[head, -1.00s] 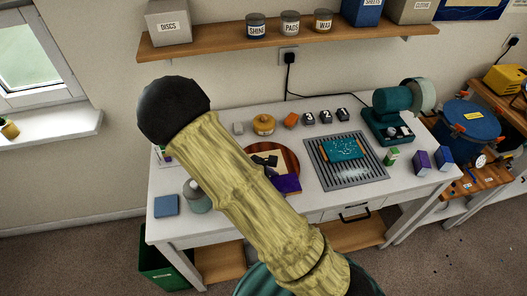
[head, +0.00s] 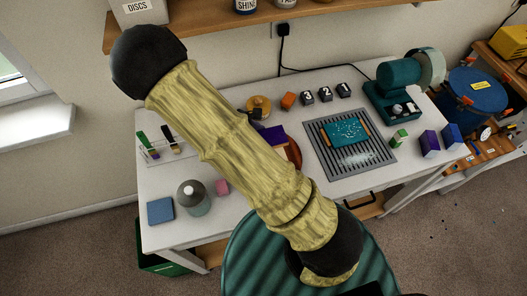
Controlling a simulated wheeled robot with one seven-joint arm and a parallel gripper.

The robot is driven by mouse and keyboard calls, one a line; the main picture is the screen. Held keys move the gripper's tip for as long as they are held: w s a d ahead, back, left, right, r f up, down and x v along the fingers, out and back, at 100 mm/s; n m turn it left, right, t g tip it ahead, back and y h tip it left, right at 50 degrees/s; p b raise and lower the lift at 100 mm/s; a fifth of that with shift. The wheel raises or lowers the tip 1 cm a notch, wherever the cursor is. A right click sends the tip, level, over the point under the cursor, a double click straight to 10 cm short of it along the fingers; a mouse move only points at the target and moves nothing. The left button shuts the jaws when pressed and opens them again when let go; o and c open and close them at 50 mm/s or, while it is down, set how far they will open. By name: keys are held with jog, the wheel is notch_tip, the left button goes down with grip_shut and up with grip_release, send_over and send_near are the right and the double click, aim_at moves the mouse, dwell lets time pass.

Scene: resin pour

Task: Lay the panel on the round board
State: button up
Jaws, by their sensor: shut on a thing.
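The round board (head: 296,151) is reddish brown and lies on the white bench. My arm covers most of it, and only its right edge shows. A flat purple panel (head: 273,133) shows beside my arm, at the board's far side in the picture. My gripper (head: 257,114) is a small dark shape just above and left of the purple panel, mostly hidden behind my arm. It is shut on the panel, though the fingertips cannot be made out. Whether the panel touches the board cannot be told.
A teal speckled slab (head: 345,132) lies on a grey slatted tray (head: 370,160) to the right. A yellow-brown jar (head: 259,105) and an orange block (head: 288,100) stand behind. A teal machine (head: 395,90) stands back right.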

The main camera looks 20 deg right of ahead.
jog(key=shift+s+r, duration=0.1)
jog(key=shift+s, duration=0.1)
jog(key=shift+f+p, duration=0.8)
jog(key=shift+f, duration=2.15)
jog(key=shift+f, duration=0.1)
jog(key=shift+w+f+p, duration=0.1)
jog(key=shift+f+p, duration=0.6)
jog(key=shift+f, duration=1.3)
jog(key=shift+f, duration=0.1)
jog(key=o, duration=1)
jog(key=shift+d, duration=0.1)
jog(key=shift+o, duration=0.2)
